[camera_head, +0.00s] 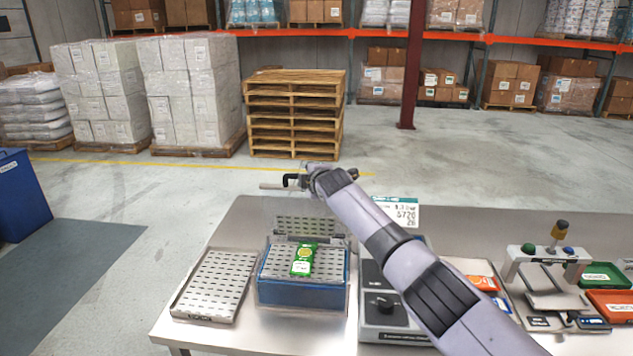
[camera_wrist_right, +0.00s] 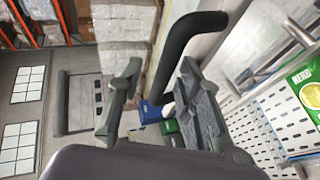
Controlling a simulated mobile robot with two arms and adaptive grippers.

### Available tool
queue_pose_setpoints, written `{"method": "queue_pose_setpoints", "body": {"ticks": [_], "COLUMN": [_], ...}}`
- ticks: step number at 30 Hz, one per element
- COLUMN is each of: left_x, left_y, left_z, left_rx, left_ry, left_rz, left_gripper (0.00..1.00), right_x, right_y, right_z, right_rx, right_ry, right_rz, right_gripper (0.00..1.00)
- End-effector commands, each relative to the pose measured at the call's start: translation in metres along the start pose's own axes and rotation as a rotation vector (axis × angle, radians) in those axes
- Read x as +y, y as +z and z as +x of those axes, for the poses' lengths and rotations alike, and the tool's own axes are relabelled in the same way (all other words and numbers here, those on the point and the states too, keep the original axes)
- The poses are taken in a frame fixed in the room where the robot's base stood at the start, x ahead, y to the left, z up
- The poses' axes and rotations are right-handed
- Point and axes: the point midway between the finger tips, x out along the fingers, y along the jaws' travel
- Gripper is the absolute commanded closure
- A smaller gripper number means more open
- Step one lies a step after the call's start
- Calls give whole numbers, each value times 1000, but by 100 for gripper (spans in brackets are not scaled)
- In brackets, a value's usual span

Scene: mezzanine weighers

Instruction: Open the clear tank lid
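The tank (camera_head: 302,294) has clear walls with blue inside and stands on the steel table. A perforated tray with a green packet (camera_head: 303,260) lies across its top; the packet also shows in the wrist view (camera_wrist_right: 312,92). A faint see-through panel (camera_head: 290,208), apparently the lid, stands raised at the tank's back. My right gripper (camera_head: 296,182) is above and behind the tank. In the wrist view its fingers (camera_wrist_right: 160,105) are spread, with a curved black handle (camera_wrist_right: 187,42) passing between them. The handle is nearer the right-hand finger; contact is unclear. My left gripper is out of view.
A perforated tray (camera_head: 213,286) lies left of the tank. A weigher (camera_head: 385,312) stands close to its right, partly behind my right arm. Further right are a small stand (camera_head: 553,265) and coloured trays. Pallets (camera_head: 295,115) stand on the floor beyond.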

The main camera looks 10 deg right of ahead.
Motion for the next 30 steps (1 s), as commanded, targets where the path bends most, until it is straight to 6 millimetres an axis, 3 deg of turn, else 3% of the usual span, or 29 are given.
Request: {"method": "queue_pose_setpoints", "body": {"ticks": [11,24,30], "left_x": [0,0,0], "left_y": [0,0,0], "left_z": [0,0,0], "left_rx": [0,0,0], "left_ry": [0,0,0], "left_rz": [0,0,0], "left_gripper": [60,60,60], "right_x": [-2,-2,-2], "right_y": [-1,-2,-2], "right_z": [-35,-91,-105], "right_rx": [0,0,-1], "right_ry": [2,1,0], "right_rz": [-2,-2,-2], "right_gripper": [67,67,67]}}
